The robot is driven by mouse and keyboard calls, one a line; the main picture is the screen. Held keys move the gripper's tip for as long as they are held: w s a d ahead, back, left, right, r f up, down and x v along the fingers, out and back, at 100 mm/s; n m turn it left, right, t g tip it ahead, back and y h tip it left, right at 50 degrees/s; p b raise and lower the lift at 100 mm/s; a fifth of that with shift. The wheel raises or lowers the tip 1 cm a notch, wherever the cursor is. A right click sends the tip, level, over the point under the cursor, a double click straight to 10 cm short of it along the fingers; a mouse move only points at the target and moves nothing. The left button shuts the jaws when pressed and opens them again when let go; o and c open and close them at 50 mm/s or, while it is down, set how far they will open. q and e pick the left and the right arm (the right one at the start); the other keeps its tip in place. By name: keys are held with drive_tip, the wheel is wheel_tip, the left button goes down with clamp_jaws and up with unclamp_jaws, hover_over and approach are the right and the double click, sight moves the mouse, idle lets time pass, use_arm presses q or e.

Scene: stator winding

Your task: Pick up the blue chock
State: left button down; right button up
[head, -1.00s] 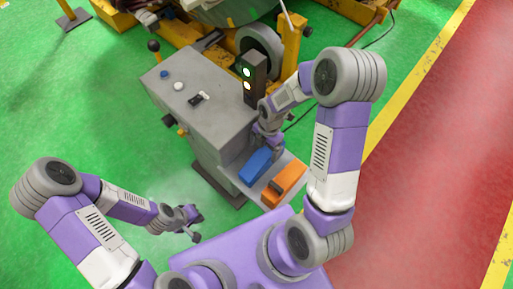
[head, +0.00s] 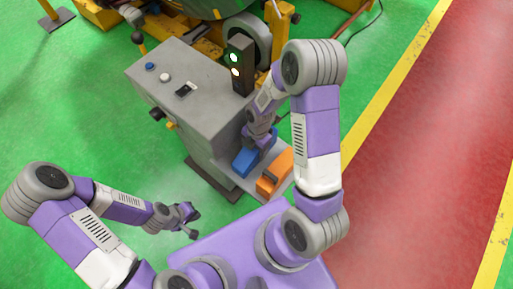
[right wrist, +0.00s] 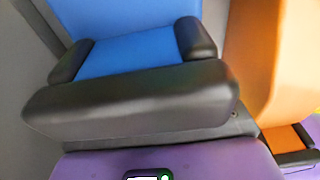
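The blue chock (head: 244,162) lies on the grey shelf at the foot of the console, left of the orange chock (head: 276,172). My right gripper (head: 258,144) is over the blue chock, close to it, and my wrist covers part of it. In the right wrist view the blue chock (right wrist: 130,50) fills the upper middle, with a dark U-shaped part around its near end. No closing of my right fingers can be made out. My left gripper (head: 196,222) is open and empty above the green floor.
The grey console (head: 190,90) has buttons and a signal light (head: 236,66) standing beside my right forearm. The orange chock also shows close by in the right wrist view (right wrist: 275,50). Yellow machinery stands behind. Green floor is clear at left.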

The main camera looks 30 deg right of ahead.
drive_tip(key=c, duration=0.8)
wheel_tip(320, 180, up, 10)
drive_tip(key=p, duration=0.3)
